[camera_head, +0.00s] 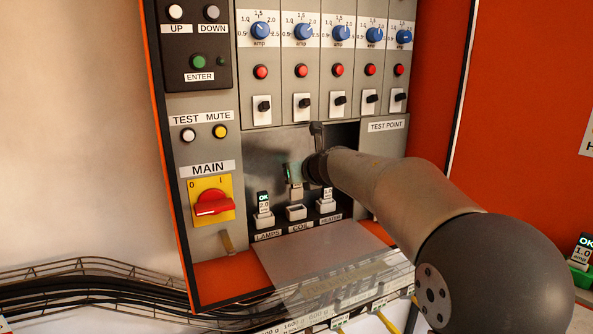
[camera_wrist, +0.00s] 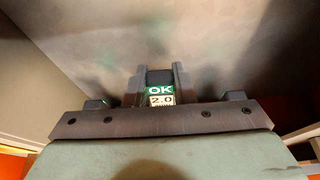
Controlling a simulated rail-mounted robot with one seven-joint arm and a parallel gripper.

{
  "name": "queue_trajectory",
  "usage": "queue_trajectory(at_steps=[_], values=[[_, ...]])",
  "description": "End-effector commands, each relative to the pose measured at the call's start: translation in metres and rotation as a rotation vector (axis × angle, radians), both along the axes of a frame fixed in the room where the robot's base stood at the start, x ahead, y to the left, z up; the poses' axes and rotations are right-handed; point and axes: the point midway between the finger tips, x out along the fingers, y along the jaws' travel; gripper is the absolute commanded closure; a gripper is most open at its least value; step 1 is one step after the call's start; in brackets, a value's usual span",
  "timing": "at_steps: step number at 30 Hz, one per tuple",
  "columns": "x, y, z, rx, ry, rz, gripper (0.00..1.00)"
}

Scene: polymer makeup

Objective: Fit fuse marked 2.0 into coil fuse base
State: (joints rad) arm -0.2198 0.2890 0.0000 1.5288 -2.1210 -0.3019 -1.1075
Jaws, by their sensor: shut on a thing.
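My gripper (camera_wrist: 160,88) is shut on a fuse (camera_wrist: 161,99) that shows a green OK and the marking 2.0 in the wrist view. In the head view my gripper (camera_head: 297,172) is in the open recess of the panel, with the fuse upright above the coil fuse base (camera_head: 296,212). The coil base is a white socket over the COIL label, and its top looks empty. A gap seems to show between the fuse and the base, but the exact alignment cannot be told.
Fuses stand in the lamps base (camera_head: 264,219) on the left and the heater base (camera_head: 327,206) on the right. A clear flap (camera_head: 315,262) hangs below the recess. A red main switch (camera_head: 212,203) is left. Another OK fuse (camera_head: 582,250) sits at far right.

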Motion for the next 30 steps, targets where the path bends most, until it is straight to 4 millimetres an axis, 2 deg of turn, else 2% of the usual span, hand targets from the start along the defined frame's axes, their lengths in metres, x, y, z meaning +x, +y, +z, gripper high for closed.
queue_trajectory(at_steps=[1, 6, 30], values=[[0.0001, -0.0001, -0.0082, 0.000, 0.000, 0.000, 1.00], [0.0000, -0.0001, -0.0148, 0.000, 0.000, 0.000, 1.00], [0.0000, 0.0002, -0.0143, 0.000, -0.001, 0.000, 1.00]])
